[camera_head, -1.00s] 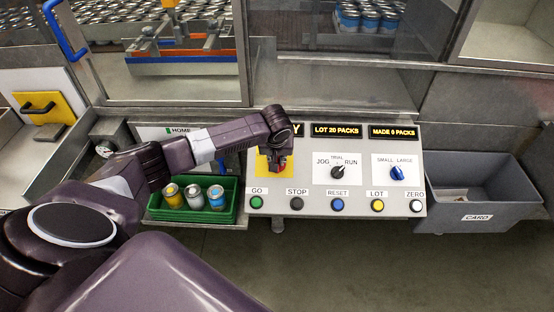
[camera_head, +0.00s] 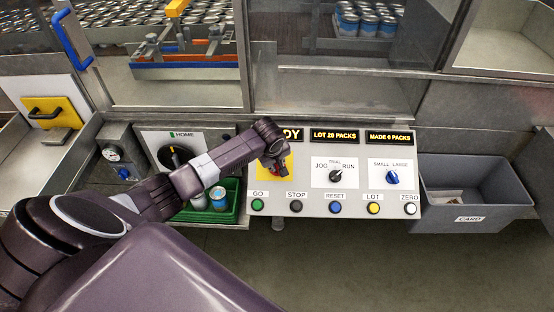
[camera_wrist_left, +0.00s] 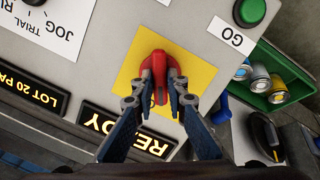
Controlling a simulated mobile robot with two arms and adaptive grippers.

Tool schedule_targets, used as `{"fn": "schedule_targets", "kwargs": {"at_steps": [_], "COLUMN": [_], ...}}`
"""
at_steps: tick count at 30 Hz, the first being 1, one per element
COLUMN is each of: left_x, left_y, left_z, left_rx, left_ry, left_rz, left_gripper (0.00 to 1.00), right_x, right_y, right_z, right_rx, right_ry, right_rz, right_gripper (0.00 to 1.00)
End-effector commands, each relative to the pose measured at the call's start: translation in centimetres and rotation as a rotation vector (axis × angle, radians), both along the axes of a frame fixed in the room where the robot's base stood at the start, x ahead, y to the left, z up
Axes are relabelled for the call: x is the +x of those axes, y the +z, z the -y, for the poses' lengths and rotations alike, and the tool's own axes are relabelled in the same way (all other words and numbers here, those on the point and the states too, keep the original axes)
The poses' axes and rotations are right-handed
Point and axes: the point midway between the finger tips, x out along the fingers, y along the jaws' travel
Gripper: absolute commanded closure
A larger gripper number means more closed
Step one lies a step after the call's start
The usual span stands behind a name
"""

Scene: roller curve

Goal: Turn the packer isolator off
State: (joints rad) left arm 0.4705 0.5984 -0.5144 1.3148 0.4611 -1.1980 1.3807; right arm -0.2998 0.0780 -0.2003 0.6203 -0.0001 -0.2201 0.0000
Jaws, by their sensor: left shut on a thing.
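The packer isolator is a red handle (camera_wrist_left: 153,66) on a yellow square plate (camera_wrist_left: 195,72) at the left of the control panel. In the head view the yellow plate (camera_head: 289,162) is partly covered by my left gripper (camera_head: 279,168). In the left wrist view my left gripper (camera_wrist_left: 160,93) has its two fingers on either side of the red handle, shut on it. The handle lies lengthwise between the fingers. Its exact setting cannot be read. My right gripper is not in view.
The panel (camera_head: 320,208) has a row of buttons, a JOG/RUN selector (camera_head: 336,175) and a blue size knob (camera_head: 392,177). A grey card bin (camera_head: 475,195) stands right. A green tray (camera_head: 232,213) with cans and a black HOME knob (camera_head: 176,157) are left, near my arm.

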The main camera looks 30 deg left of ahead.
Motion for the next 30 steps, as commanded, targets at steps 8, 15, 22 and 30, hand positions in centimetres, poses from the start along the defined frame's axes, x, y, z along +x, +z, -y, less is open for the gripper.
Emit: {"fn": "schedule_targets", "kwargs": {"at_steps": [8, 15, 22, 30], "left_x": [-0.3, -0.3, -0.4, -0.5], "left_y": [0.0, -0.2, -0.3, -0.3], "left_z": [0.1, 0.1, 0.1, 0.0], "left_rx": [-0.116, -0.213, -0.303, -0.384], "left_ry": [0.232, 0.429, 0.611, 0.782], "left_rz": [0.065, 0.126, 0.18, 0.231], "left_gripper": [1.0, 1.0, 1.0, 1.0], "right_x": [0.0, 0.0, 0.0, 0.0], "right_y": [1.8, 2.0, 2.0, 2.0], "right_z": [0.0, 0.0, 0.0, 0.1], "right_rx": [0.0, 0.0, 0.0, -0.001], "right_ry": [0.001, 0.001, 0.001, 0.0], "right_rz": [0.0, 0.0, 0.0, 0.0], "right_gripper": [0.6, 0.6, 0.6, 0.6]}}
